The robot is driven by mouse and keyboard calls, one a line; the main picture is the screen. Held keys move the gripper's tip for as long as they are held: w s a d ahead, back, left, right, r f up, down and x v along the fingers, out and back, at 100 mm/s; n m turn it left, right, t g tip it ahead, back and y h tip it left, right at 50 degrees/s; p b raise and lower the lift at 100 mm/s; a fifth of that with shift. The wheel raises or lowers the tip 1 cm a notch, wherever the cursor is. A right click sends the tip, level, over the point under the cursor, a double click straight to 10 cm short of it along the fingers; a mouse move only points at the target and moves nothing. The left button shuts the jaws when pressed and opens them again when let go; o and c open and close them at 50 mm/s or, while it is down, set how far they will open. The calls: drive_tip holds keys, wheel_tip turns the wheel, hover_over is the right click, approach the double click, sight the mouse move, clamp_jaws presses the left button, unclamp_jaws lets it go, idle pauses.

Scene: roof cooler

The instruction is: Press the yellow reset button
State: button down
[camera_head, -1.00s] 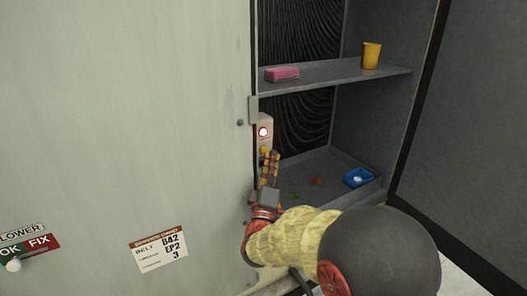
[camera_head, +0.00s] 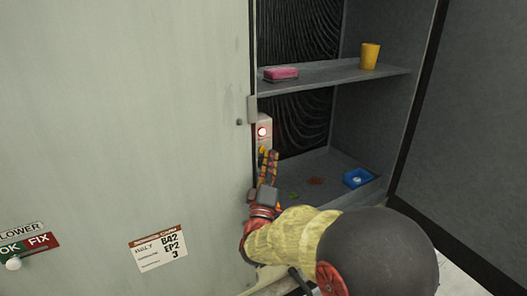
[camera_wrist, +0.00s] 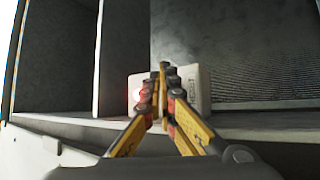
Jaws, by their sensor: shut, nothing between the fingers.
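A pale control box (camera_head: 266,123) is mounted on the inner edge of the cabinet opening, with a lit red lamp (camera_head: 262,132) on it. The yellow reset button (camera_head: 262,150) is below the lamp, partly covered by my fingers. My gripper (camera_head: 271,153) is shut and empty, with its fingertips right at the button. I cannot tell whether they touch it. In the wrist view, my closed fingertips (camera_wrist: 164,72) are in front of the box (camera_wrist: 197,78), which carries lettering. The red lamp (camera_wrist: 136,94) glows to their left, and the button is mostly hidden.
A shelf (camera_head: 330,75) above right holds a pink sponge (camera_head: 281,73) and a yellow cup (camera_head: 370,56). A large pale panel (camera_head: 130,120) stands close on the left.

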drive_tip(key=shift+w+a+r, duration=0.15)
drive_tip(key=shift+a+r, duration=0.15)
drive_tip(key=shift+r, duration=0.45)
idle(0.4)
drive_tip(key=shift+a, duration=0.15)
drive_tip(key=shift+b, duration=0.5)
drive_tip(key=shift+d, duration=0.2)
idle(0.3)
drive_tip(key=shift+s+d+f+b, duration=0.35)
drive_tip(key=shift+s+d, duration=0.2)
drive_tip(key=shift+s, duration=0.25)
drive_tip(key=shift+s+d+f+b, duration=0.2)
drive_tip(key=shift+s+d+f, duration=0.1)
drive_tip(key=shift+s+d, duration=0.4)
